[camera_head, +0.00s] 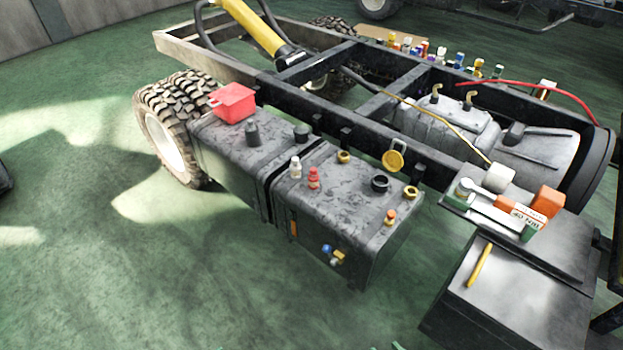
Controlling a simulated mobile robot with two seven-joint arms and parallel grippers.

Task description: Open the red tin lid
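A red tin (234,104) sits on top of the left dark tank (215,148), at its far end close to the chassis rail and the tyre. It is a small box with a flat, lighter red top and a small tab or latch on its left side. The lid looks shut, but the seam is too small to make out.
The chassis rail (300,118) runs behind the tanks. The green floor (90,270) at front left is clear.

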